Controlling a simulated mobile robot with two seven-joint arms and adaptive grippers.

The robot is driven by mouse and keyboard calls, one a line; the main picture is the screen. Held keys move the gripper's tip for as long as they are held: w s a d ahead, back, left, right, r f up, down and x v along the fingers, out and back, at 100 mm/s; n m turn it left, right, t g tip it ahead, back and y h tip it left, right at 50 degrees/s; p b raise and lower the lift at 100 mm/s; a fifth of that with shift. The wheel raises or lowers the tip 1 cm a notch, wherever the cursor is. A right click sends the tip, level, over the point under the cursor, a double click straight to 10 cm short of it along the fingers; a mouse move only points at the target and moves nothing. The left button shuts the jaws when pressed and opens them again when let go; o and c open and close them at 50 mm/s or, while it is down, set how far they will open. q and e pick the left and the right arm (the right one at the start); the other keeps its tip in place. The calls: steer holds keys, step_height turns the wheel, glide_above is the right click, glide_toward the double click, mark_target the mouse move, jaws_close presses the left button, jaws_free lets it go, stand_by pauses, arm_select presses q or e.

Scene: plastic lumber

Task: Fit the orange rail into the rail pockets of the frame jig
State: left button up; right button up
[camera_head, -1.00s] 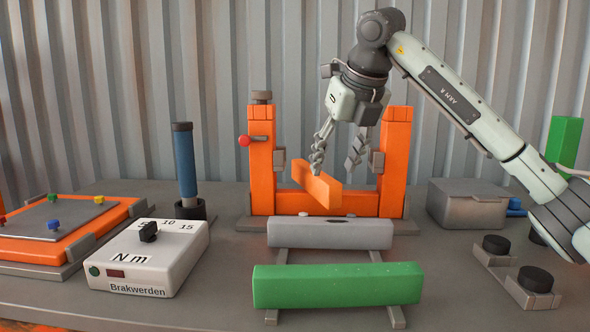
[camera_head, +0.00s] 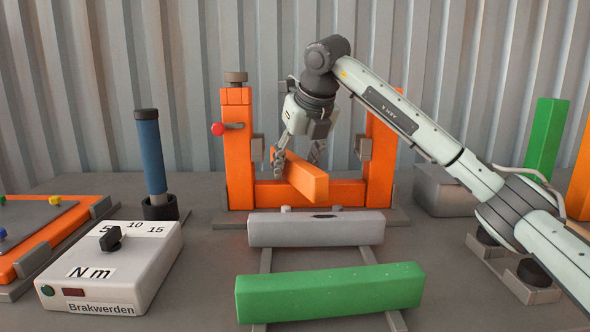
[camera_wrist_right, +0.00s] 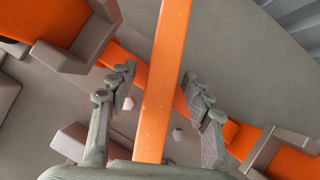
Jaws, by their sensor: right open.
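The orange rail (camera_head: 308,183) lies crosswise over the low orange crossbar of the frame jig (camera_head: 238,150), between its two posts. I cannot tell whether it touches the crossbar. Its near end points toward me. A grey pocket block (camera_head: 258,149) shows on the left post and another (camera_head: 364,147) on the right post. The rail is outside both. My right gripper (camera_head: 297,156) is open, pointing down around the rail. In the right wrist view the rail (camera_wrist_right: 166,80) runs between the open fingers (camera_wrist_right: 160,95), with gaps on both sides. My left gripper is not in view.
A grey beam (camera_head: 316,229) and a green beam (camera_head: 330,292) lie on supports in front of the jig. A torque box (camera_head: 110,265) and a blue-handled tool (camera_head: 152,155) stand left. A grey box (camera_head: 440,190) stands right of the jig.

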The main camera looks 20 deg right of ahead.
steer(key=shift+w, duration=0.1)
jaws_close()
stand_by(0.4)
